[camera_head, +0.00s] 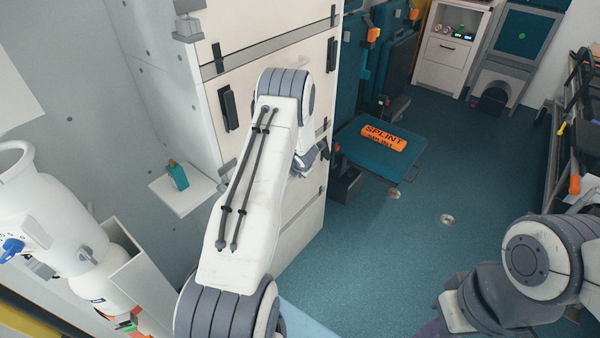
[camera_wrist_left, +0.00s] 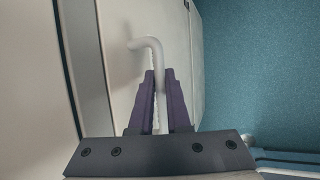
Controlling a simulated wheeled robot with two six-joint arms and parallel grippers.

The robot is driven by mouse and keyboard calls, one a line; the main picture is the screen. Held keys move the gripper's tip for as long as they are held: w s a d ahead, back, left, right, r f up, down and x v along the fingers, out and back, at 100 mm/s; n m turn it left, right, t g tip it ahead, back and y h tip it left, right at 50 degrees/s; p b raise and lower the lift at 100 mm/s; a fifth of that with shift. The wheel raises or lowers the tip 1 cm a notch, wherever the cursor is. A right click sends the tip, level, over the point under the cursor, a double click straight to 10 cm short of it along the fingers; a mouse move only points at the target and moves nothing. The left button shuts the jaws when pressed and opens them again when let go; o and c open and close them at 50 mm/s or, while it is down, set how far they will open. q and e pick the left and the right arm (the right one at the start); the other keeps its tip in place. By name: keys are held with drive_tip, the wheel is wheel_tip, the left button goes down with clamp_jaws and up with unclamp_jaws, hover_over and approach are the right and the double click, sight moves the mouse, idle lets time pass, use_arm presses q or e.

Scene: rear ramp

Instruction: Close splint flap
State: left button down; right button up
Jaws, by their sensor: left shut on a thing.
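In the left wrist view, my left gripper (camera_wrist_left: 160,80) has its two purple fingers shut on a pale bent handle (camera_wrist_left: 146,43). The handle stands in front of a cream panel (camera_wrist_left: 118,60), likely the flap; its hinge and how far it stands open cannot be told. In the head view my left arm hides the gripper and handle, in front of the cream cabinet (camera_head: 300,60). An orange roll marked SPLINT (camera_head: 384,136) lies on a teal folding seat (camera_head: 360,150). My right arm is at the lower right; its gripper is mostly cut off and unclear.
A small shelf (camera_head: 195,195) with a teal bottle (camera_head: 177,175) is left of my left arm. A white canister (camera_head: 45,210) stands at far left. Black stretcher-like framing (camera_head: 560,130) is on the right.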

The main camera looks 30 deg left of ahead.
use_arm(q)
drive_tip(key=shift+w+a+r, duration=0.25)
drive_tip(key=shift+a+r, duration=0.15)
drive_tip(key=shift+a, duration=0.1)
drive_tip(key=c, duration=1.2)
unclamp_jaws()
drive_tip(key=shift+a, duration=0.1)
drive_tip(key=shift+o, duration=0.2)
drive_tip(key=shift+s+r, duration=0.1)
drive_tip(key=d+p+v, duration=0.1)
drive_tip(key=v, duration=0.9)
